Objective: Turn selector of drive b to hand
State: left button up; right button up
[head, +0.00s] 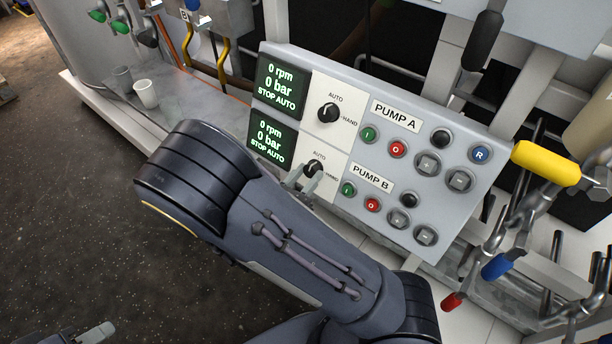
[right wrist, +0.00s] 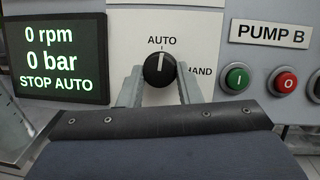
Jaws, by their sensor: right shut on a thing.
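The black selector of pump B (right wrist: 159,66) is a round knob on a white plate, with its white mark pointing up at AUTO. HAND is printed to its right. It also shows in the head view (head: 313,167), partly hidden by my gripper. My right gripper (head: 304,181) is shut on this knob, with one grey finger on each side of it in the right wrist view (right wrist: 160,82). A grey tip of my left gripper (head: 96,333) shows at the bottom left of the head view, far from the panel. Its jaws cannot be made out.
The pump A selector (head: 328,112) sits just above. The pump B display (right wrist: 52,58) reads 0 rpm, 0 bar, STOP AUTO. A green button (right wrist: 237,79) and a red button (right wrist: 284,81) lie right of the knob. Pipes and a yellow handle (head: 545,163) stand right of the panel.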

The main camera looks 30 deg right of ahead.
jog(key=m+g, duration=0.1)
jog(key=m, duration=0.1)
jog(key=m+g+h, duration=0.1)
jog(key=m, duration=0.2)
jog(key=shift+w+a, duration=0.1)
jog(key=shift+w, duration=0.05)
jog(key=m+g, duration=0.1)
jog(key=m, duration=0.2)
jog(key=m+g, duration=0.1)
jog(key=m, duration=0.2)
jog(key=shift+w+g, duration=0.15)
jog(key=shift+g, duration=0.15)
jog(key=m, duration=0.2)
jog(key=m+g, duration=0.1)
jog(key=m, duration=0.1)
jog(key=shift+w+r+g+y, duration=0.15)
jog(key=shift+g+y, duration=0.15)
jog(key=shift+r+m+g+y, duration=0.1)
jog(key=shift+m+g+y, duration=0.2)
jog(key=shift+m, duration=1.05)
jog(key=shift+m+g+y, duration=0.2)
jog(key=shift+m+g, duration=0.2)
jog(key=shift+m, duration=0.95)
jog(key=o, duration=1)
jog(key=p+v, duration=0.2)
jog(key=v, duration=0.6)
jog(key=shift+w, duration=0.1)
